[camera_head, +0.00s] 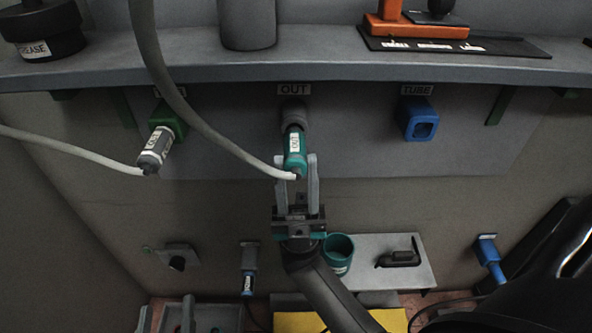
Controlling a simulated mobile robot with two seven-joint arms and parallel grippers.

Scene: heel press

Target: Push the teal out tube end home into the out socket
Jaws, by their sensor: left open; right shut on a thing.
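The teal out tube end (295,158) has a white OUT label and points up at the grey out socket (294,113) under the OUT sign. Its upper end meets the socket mouth; how deep it sits I cannot tell. A pale tube (218,142) runs from its lower end up to the left. My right gripper (297,160) is shut on the teal tube end, one finger on each side, from below. My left gripper is not in view.
A grey tube end (155,150) is at the green socket (171,118) on the left. A blue socket (421,119) is on the right, empty. A grey shelf (200,72) overhangs above. Below are a teal cup (338,254) and a grey plate (410,275).

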